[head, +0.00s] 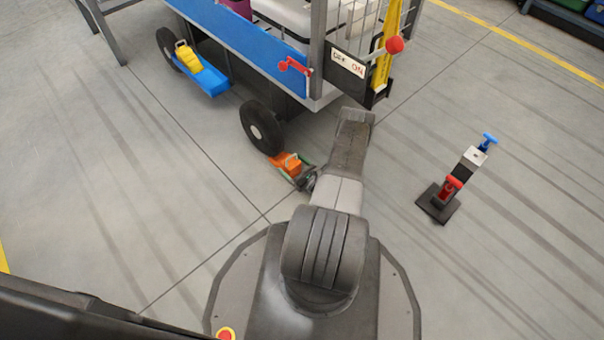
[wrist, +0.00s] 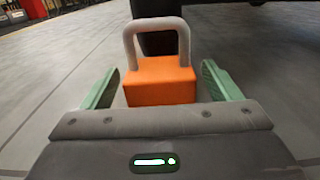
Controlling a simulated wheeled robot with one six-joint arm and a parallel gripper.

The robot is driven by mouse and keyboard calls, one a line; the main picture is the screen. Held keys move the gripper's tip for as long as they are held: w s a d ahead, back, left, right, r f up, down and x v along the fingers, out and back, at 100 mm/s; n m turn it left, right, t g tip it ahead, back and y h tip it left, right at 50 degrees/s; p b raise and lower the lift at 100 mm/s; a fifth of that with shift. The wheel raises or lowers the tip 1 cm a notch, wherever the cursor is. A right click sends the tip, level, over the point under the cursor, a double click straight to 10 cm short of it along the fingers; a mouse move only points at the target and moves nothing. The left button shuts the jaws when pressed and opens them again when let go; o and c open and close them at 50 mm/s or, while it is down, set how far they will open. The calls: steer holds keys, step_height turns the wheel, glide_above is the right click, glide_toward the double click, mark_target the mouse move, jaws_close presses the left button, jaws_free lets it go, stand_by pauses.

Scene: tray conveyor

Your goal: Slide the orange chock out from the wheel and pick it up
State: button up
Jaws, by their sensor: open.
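The orange chock (head: 285,163) is on the floor against the near wheel (head: 261,127) of the cart. In the wrist view the orange chock (wrist: 160,84) has a pale upright loop handle and sits between my two green fingers, with a gap on each side. My gripper (head: 304,178) is open, low by the floor; its fingertips (wrist: 160,85) flank the chock. The dark wheel (wrist: 158,38) shows behind the handle. In the head view my arm's wrist hides part of the gripper.
The blue cart (head: 245,37) stands above the chock, with a red lever (head: 294,65) on its side. A post with red and blue valves (head: 452,185) stands at right. Floor to the left is clear.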

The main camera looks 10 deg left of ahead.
mark_target(284, 158)
steer(key=shift+b+x, duration=0.35)
steer(key=shift+x, duration=1)
steer(key=c, duration=1.5)
